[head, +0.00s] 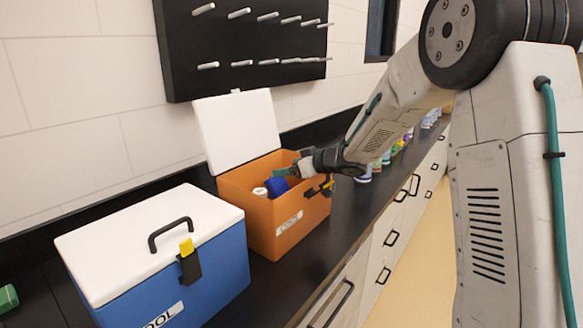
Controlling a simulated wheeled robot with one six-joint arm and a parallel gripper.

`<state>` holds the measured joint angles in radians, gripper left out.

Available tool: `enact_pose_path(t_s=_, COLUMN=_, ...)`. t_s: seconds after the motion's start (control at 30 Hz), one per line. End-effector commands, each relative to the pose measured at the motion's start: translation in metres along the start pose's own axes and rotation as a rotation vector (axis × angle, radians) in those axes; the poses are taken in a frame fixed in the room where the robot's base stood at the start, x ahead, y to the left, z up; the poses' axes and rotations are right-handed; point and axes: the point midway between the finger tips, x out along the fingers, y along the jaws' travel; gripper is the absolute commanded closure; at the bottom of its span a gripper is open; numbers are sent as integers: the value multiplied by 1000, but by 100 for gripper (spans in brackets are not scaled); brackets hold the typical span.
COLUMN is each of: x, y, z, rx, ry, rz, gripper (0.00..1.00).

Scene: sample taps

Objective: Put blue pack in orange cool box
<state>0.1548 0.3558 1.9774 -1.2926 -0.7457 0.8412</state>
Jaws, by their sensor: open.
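The orange cool box (258,218) stands on the dark counter with its white lid (238,130) open and tipped back toward the wall. A blue object (278,187), which looks like the blue pack, shows inside the box's opening, partly hidden by the front wall. My gripper (287,175) is open at the box's mouth, just above and right of the blue object. I cannot tell whether its fingers touch the blue object. A small white-topped item (260,192) shows in the box, left of the blue object.
A blue cool box (170,265) with a shut white lid (150,240) stands in front, left of the orange one. Several small coloured containers (386,158) line the counter behind my arm. A black peg board (240,45) hangs above. A green object (8,298) lies at far left.

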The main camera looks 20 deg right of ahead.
Motion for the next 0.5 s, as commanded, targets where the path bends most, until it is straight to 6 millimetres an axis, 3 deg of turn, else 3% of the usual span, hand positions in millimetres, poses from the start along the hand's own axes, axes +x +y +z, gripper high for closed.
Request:
enact_pose_path(t_s=0.03, x=2, y=-3, z=14, rx=3, ry=-24, rz=-5, gripper=18)
enact_pose_path(t_s=0.17, x=-3, y=-2, z=3, rx=1, ry=-23, rz=-5, gripper=18)
enact_pose_path(t_s=0.5, x=-78, y=-1, z=-3, rx=4, ry=-14, rz=0, gripper=18)
